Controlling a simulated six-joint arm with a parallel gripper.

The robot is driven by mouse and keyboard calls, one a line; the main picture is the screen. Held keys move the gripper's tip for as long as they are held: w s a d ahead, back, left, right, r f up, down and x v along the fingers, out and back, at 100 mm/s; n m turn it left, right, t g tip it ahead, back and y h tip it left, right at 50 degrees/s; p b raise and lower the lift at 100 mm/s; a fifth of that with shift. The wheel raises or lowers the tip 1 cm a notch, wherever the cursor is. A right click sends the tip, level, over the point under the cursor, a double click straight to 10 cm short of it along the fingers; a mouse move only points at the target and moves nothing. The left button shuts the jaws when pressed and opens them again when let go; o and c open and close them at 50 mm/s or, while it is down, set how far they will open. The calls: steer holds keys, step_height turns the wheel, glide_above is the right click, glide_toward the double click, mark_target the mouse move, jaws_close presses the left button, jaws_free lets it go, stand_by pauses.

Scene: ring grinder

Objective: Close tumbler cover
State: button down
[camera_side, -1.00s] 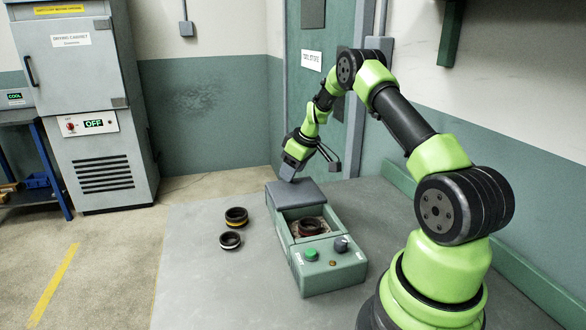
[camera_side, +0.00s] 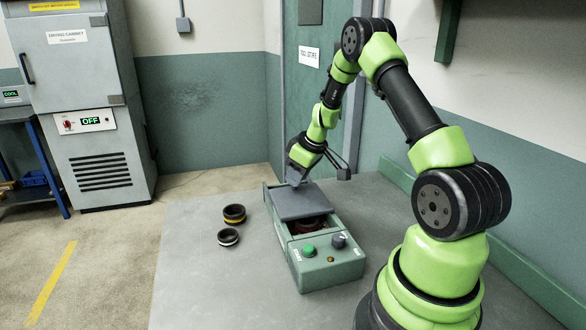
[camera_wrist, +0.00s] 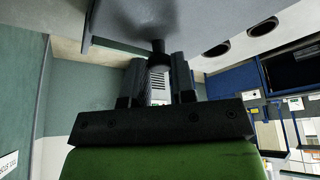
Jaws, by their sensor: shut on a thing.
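The green tumbler (camera_side: 335,272) stands on the table with its grey flat cover (camera_side: 305,205) over the back part of its opening. The front part is open, and a dark ring (camera_side: 306,227) shows partly inside. My gripper (camera_side: 293,183) is at the back of the cover, shut on its dark knob (camera_wrist: 158,48). In the wrist view the knob sits between the two fingers (camera_wrist: 158,75), and the cover's grey surface (camera_wrist: 125,18) fills the top. The exact finger contact is hard to see.
A drying cabinet (camera_side: 90,110) stands far left.

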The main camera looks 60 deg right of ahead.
mark_target(298, 201)
steer(key=shift+s+a, duration=2.1)
steer(key=shift+a, duration=0.2)
steer(key=c, duration=0.9)
jaws_free()
steer(key=shift+c, duration=0.2)
steer(key=shift+d, duration=0.1)
steer(key=shift+s+r, duration=0.1)
steer(key=shift+r, duration=0.2)
steer(key=v, duration=0.9)
steer(key=shift+r, duration=0.15)
steer(key=shift+s, duration=0.1)
